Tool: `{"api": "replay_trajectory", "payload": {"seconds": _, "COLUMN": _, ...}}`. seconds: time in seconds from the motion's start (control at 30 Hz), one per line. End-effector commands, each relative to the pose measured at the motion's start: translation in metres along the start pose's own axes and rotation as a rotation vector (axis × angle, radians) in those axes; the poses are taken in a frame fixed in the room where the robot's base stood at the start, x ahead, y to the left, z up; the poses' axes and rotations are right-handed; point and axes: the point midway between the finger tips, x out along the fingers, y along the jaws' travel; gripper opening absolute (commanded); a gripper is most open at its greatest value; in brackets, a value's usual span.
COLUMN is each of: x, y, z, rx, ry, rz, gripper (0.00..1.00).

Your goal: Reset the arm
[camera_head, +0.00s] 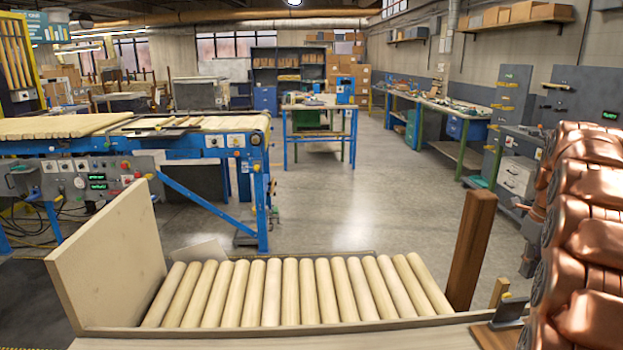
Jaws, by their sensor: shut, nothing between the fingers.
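My copper-coloured arm (585,240) fills the right edge of the head view, in several rounded, stacked segments. It rises from the bottom right corner and is cut off by the frame's edge. My gripper is not in view, so its fingers cannot be seen. No object is seen held by the part of the arm that shows.
A row of pale wooden rods (300,292) lies in front, between a tall pale board (108,255) and a brown post (471,250). A blue-framed conveyor (190,150) stands at left, a blue workbench (320,108) behind. The grey floor (360,200) between is clear.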

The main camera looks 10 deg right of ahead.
Motion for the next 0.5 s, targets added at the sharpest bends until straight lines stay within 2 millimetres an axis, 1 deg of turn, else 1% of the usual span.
{"api": "replay_trajectory", "payload": {"seconds": 0.03, "x": -0.005, "y": 0.018, "z": 0.003, "rx": -0.084, "ry": 0.002, "rz": 0.003, "gripper": 0.0}}
{"api": "replay_trajectory", "payload": {"seconds": 0.07, "x": -0.006, "y": 0.029, "z": 0.003, "rx": -0.142, "ry": 0.006, "rz": 0.007, "gripper": 0.0}}
{"api": "replay_trajectory", "payload": {"seconds": 0.1, "x": -0.008, "y": 0.044, "z": 0.003, "rx": -0.223, "ry": 0.01, "rz": 0.012, "gripper": 0.0}}
{"api": "replay_trajectory", "payload": {"seconds": 0.17, "x": -0.011, "y": 0.066, "z": 0.002, "rx": -0.348, "ry": 0.015, "rz": 0.018, "gripper": 0.0}}
{"api": "replay_trajectory", "payload": {"seconds": 0.2, "x": -0.012, "y": 0.081, "z": 0.001, "rx": -0.431, "ry": 0.019, "rz": 0.025, "gripper": 0.0}}
{"api": "replay_trajectory", "payload": {"seconds": 0.27, "x": -0.015, "y": 0.102, "z": -0.001, "rx": -0.555, "ry": 0.02, "rz": 0.027, "gripper": 0.0}}
{"api": "replay_trajectory", "payload": {"seconds": 0.3, "x": -0.014, "y": 0.116, "z": -0.004, "rx": -0.637, "ry": 0.024, "rz": 0.035, "gripper": 0.0}}
{"api": "replay_trajectory", "payload": {"seconds": 0.37, "x": -0.016, "y": 0.137, "z": -0.008, "rx": -0.76, "ry": 0.026, "rz": 0.04, "gripper": 0.0}}
{"api": "replay_trajectory", "payload": {"seconds": 0.4, "x": -0.016, "y": 0.152, "z": -0.012, "rx": -0.843, "ry": 0.031, "rz": 0.048, "gripper": 0.0}}
{"api": "replay_trajectory", "payload": {"seconds": 0.47, "x": -0.016, "y": 0.172, "z": -0.018, "rx": -0.966, "ry": 0.033, "rz": 0.056, "gripper": 0.0}}
{"api": "replay_trajectory", "payload": {"seconds": 0.5, "x": -0.016, "y": 0.185, "z": -0.024, "rx": -1.049, "ry": 0.035, "rz": 0.062, "gripper": 0.0}}
